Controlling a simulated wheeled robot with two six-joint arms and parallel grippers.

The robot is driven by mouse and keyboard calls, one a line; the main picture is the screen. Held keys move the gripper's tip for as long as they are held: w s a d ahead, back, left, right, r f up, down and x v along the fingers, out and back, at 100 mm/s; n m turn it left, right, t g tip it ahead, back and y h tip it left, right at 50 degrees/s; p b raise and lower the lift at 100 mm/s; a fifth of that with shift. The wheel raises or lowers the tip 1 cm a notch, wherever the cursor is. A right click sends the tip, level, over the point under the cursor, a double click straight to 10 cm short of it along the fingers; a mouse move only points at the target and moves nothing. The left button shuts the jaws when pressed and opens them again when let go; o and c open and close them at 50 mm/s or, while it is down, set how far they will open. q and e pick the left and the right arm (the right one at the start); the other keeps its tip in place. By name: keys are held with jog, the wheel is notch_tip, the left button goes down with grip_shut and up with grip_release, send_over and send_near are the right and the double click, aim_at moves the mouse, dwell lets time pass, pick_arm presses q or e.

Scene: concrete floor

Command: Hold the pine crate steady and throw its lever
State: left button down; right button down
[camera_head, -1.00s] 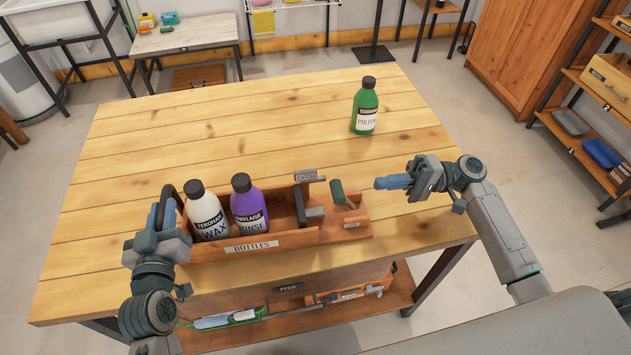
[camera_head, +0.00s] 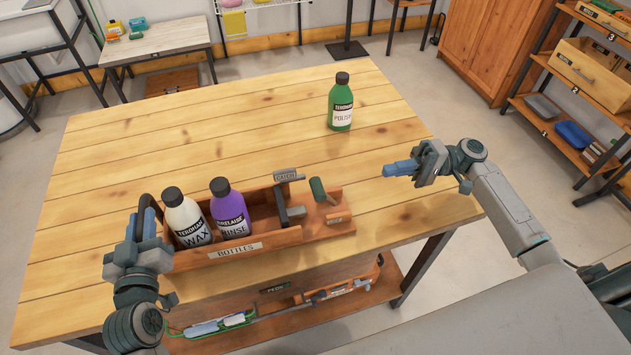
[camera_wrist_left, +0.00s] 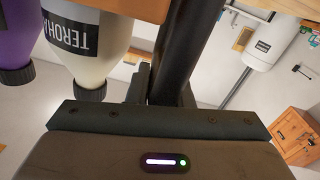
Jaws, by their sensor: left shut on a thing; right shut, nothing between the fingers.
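The pine crate (camera_head: 290,243) sits near the front edge of the table, its front marked BOTTLES. It holds a white WAX bottle (camera_head: 187,219) and a purple RINSE bottle (camera_head: 229,208). At its right end is a lever with a green grip (camera_head: 317,189), leaning up and left, beside a CATCH sign (camera_head: 286,175). My left gripper (camera_head: 146,222) is shut on the crate's dark handle (camera_head: 150,203) at the left end. The handle shows as a dark bar in the left wrist view (camera_wrist_left: 183,50). My right gripper (camera_head: 386,170) is shut and empty, right of the lever and apart from it.
A green POLISH bottle (camera_head: 341,104) stands farther back on the wooden table (camera_head: 220,130). The tabletop between it and the crate is clear. A lower shelf (camera_head: 365,300) under the table holds tools. Shelving (camera_head: 560,130) and a cabinet (camera_head: 495,45) stand at right.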

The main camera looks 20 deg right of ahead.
pick_arm(q)
jog(key=c, duration=1.2)
grip_release()
jog(key=shift+f, duration=0.1)
jog(key=s, duration=1.2)
jog(key=shift+a, duration=0.25)
